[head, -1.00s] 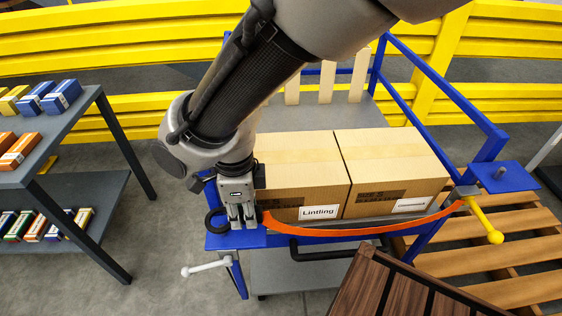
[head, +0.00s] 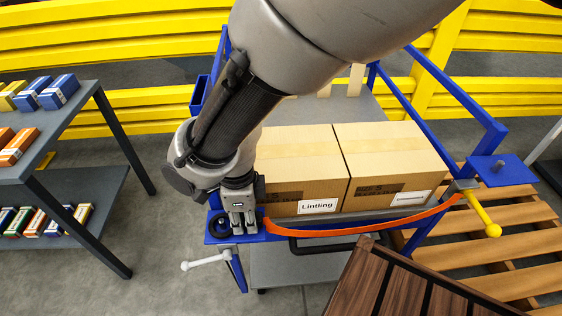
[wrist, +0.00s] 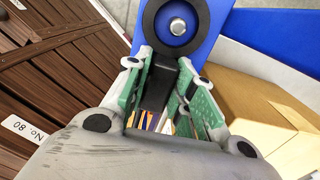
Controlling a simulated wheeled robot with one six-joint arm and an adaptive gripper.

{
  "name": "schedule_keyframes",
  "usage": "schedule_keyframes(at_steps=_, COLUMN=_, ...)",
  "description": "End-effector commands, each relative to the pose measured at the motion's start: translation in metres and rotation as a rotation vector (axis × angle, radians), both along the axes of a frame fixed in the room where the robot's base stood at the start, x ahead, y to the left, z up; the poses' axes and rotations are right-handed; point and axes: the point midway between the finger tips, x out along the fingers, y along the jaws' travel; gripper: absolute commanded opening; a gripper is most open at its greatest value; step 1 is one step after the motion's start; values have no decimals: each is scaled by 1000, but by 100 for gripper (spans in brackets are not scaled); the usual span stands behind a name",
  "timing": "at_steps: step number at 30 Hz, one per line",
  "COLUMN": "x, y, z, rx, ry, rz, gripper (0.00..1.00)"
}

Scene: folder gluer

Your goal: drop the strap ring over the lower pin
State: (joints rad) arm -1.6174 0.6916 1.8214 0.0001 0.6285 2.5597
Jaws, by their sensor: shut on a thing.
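The black strap ring (head: 212,230) is at the left of the blue plate (head: 257,238) on the cart's front corner. In the wrist view, the metal lower pin (wrist: 178,27) shows inside the hole of the ring (wrist: 151,20). I cannot tell how far down the pin the ring sits. My gripper (head: 244,230) is shut on the ring's black tab (wrist: 157,88), just right of the ring. The orange strap (head: 350,231) runs from beside my gripper to the buckle at the right.
Two cardboard boxes (head: 300,165) stand on the cart behind the strap. A yellow-handled lever (head: 484,212) and another blue plate with a pin (head: 498,165) are at the right. A brown slatted crate (head: 400,290) is in front. Shelves (head: 70,165) stand left.

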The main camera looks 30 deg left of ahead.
Motion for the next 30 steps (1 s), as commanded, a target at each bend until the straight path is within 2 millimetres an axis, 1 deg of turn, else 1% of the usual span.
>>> schedule_keyframes(at_steps=3, x=0, y=0, z=0, rx=0, ry=0, rz=0, gripper=0)
schedule_keyframes(at_steps=4, x=0, y=0, z=0, rx=0, ry=0, rz=0, gripper=30)
schedule_keyframes(at_steps=7, x=0, y=0, z=0, rx=0, ry=0, rz=0, gripper=48)
schedule_keyframes(at_steps=8, x=0, y=0, z=0, rx=0, ry=0, rz=0, gripper=50)
schedule_keyframes(at_steps=16, x=0, y=0, z=1, rx=0, ry=0, rz=0, gripper=50)
schedule_keyframes(at_steps=19, x=0, y=0, z=7, rx=1, ry=0, rz=0, gripper=50)
schedule_keyframes(at_steps=23, x=0, y=1, z=27, rx=4, ry=0, rz=0, gripper=50)
schedule_keyframes(at_steps=30, x=0, y=1, z=81, rx=5, ry=0, rz=0, gripper=50)
